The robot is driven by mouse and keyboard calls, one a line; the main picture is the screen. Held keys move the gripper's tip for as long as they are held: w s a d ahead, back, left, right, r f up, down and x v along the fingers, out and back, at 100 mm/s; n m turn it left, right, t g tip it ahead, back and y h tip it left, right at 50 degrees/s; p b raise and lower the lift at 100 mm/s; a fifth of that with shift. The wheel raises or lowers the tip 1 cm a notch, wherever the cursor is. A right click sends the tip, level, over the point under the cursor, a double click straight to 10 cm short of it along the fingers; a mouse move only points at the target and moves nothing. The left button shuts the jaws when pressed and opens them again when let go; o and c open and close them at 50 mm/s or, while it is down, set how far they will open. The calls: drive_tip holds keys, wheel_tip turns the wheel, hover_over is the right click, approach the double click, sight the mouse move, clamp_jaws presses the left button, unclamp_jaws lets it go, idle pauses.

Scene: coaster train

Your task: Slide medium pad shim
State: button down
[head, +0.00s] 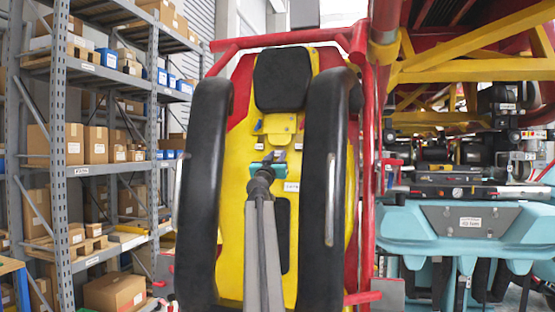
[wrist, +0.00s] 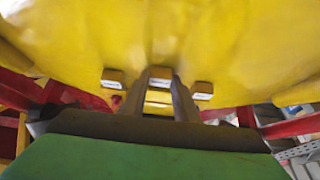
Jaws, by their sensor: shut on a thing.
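In the head view my gripper (head: 279,157) is at the yellow seat back (head: 262,215), below the black headrest (head: 280,80). The tab it holds is not clear there.
Black padded restraints stand left (head: 205,190) and right (head: 325,190) of my arm. A red frame (head: 369,200) edges the seat. Shelves with boxes (head: 85,145) stand at left. A teal machine part (head: 450,230) is at right.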

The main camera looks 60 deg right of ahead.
drive_tip(key=shift+s+a+f+b, duration=0.1)
drive_tip(key=shift+a+f+b, duration=0.05)
drive_tip(key=shift+f+b, duration=0.65)
drive_tip(key=shift+a+f+b, duration=0.1)
drive_tip(key=shift+f+b, duration=0.45)
drive_tip(key=shift+b, duration=0.4)
drive_tip(key=shift+f, duration=0.1)
drive_tip(key=c, duration=1.4)
unclamp_jaws()
drive_tip(key=shift+a, duration=0.1)
drive_tip(key=shift+o, duration=0.2)
drive_tip(key=b+v, duration=0.4)
drive_tip(key=v, duration=0.9)
drive_tip(key=shift+a, duration=0.35)
drive_tip(key=shift+s, duration=0.1)
